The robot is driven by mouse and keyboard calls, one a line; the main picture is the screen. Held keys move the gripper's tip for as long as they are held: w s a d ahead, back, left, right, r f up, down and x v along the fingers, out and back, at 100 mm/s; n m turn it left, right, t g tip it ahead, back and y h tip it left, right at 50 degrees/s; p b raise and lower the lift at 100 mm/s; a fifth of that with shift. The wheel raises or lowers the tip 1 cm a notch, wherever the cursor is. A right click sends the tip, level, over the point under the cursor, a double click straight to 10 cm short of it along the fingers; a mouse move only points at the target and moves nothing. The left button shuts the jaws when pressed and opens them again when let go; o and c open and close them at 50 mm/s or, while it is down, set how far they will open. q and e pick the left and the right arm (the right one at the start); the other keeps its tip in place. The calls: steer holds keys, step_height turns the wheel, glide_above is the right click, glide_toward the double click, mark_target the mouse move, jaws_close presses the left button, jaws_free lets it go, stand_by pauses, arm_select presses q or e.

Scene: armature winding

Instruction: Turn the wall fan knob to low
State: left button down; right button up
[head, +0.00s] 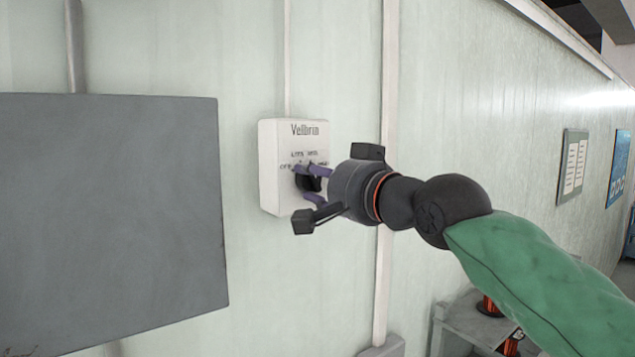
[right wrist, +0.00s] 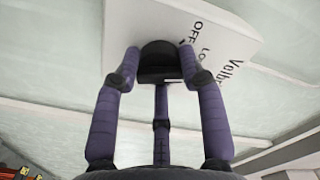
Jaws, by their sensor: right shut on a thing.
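The wall fan control (head: 293,142) is a white box marked "Velbrin", fixed on the pale green wall. Its black knob (head: 308,182) sits below the printed settings, partly covered by my fingers. My right gripper (head: 312,184) reaches in from the right and is shut on the knob. In the right wrist view the purple fingers close around the black knob (right wrist: 158,62), and the white box (right wrist: 195,30) shows "OFF" and part of "LOW" beside it. The knob's pointer setting cannot be read clearly. My left gripper is not in view.
A grey panel (head: 110,215) stands at the left of the fan control. A vertical pipe (head: 388,90) runs on the wall behind my right wrist. A shelf with copper-coloured spools (head: 489,307) is at the lower right. Posters (head: 572,166) hang farther along the wall.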

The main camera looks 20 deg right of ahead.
steer(key=o, duration=1.2)
steer(key=shift+w, duration=0.1)
steer(key=v, duration=1.2)
